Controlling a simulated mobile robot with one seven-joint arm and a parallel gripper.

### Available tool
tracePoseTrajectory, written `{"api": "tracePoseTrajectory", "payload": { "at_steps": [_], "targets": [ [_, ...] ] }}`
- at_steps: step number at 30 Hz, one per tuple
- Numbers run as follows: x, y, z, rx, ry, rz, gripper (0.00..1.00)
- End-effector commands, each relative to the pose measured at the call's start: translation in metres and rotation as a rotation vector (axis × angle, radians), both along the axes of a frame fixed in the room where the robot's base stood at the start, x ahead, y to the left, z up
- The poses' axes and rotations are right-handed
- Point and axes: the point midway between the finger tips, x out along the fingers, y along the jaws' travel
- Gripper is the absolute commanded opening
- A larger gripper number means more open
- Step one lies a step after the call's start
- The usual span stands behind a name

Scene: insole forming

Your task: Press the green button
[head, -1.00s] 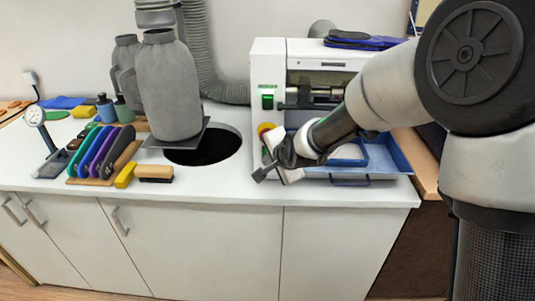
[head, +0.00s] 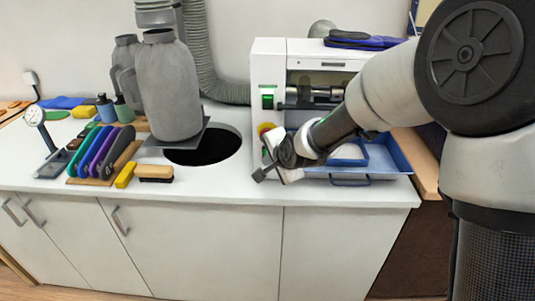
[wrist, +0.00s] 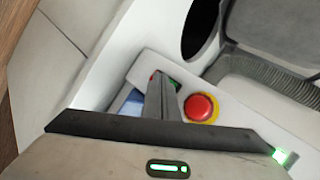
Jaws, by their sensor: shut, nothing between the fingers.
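The green button (wrist: 174,84) shows in the wrist view as a small green patch on the white machine's front panel. My gripper's dark fingers partly cover it. My gripper (wrist: 156,76) is shut and empty, its tips close to the green button and a small red patch beside it. I cannot tell whether they touch. In the head view my gripper (head: 258,176) is in front of the panel's lower left part, and I cannot make out the green button there.
A red emergency button on a yellow ring (wrist: 200,107) sits right beside the fingers. A blue tray (head: 395,160) lies to the right.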

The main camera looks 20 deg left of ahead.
Motion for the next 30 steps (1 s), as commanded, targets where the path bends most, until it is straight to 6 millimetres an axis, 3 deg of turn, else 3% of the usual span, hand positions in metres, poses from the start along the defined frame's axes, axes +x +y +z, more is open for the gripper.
{"api": "tracePoseTrajectory", "payload": {
  "at_steps": [30],
  "targets": [
    [0.0084, 0.0019, -0.0003, 0.0, 0.0, 0.0, 0.0]
  ]
}}
